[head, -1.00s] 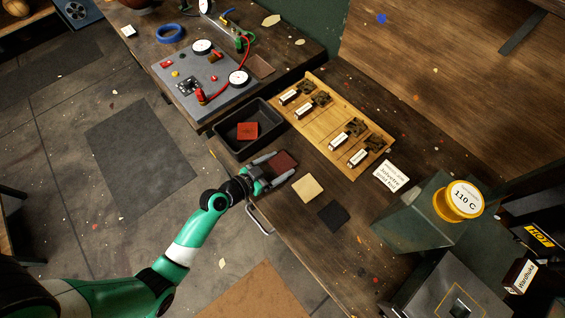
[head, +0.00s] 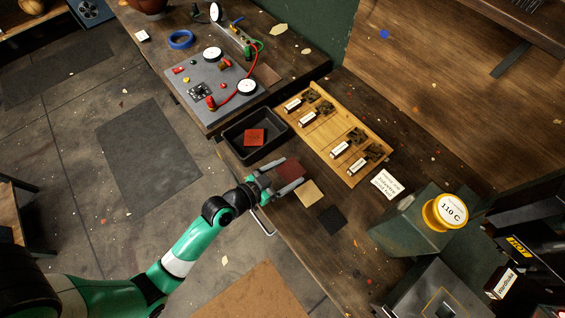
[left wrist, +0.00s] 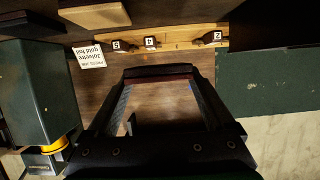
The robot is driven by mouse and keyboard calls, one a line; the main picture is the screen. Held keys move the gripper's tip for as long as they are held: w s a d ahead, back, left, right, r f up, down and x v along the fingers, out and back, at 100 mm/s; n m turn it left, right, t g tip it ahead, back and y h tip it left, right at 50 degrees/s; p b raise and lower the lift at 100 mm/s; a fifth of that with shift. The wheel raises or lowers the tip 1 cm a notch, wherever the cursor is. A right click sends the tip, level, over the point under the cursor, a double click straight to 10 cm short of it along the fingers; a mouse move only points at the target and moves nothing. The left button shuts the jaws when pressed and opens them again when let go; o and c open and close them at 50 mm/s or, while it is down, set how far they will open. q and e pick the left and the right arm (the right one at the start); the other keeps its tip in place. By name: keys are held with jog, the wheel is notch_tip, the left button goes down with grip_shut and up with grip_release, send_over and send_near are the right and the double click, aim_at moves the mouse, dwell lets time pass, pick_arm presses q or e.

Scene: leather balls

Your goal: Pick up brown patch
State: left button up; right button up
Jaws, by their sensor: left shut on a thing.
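The brown patch (head: 291,168) is a dark reddish-brown square at the near edge of the workbench. My left gripper (head: 290,180) is shut on it, with one finger on either side. In the left wrist view the patch shows as a thin reddish strip (left wrist: 160,79) between the fingertips. Whether it is clear of the bench is hard to tell. A tan patch (head: 309,194) and a black patch (head: 331,219) lie to its right on the bench. My right gripper is out of view.
A black tray (head: 229,148) holding a red patch (head: 255,136) stands to the upper left. A wooden board (head: 318,125) with labelled stamps lies behind. A white card (head: 386,184) and a green machine with a yellow dial (head: 446,212) stand to the right.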

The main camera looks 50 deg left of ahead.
pick_arm(q)
jog(key=s+d+r+p, duration=0.1)
jog(key=s+d+r, duration=0.2)
jog(key=d, duration=0.6)
notch_tip(320, 180, up, 2)
jog(key=shift+s+r, duration=0.1)
jog(key=shift+s, duration=0.3)
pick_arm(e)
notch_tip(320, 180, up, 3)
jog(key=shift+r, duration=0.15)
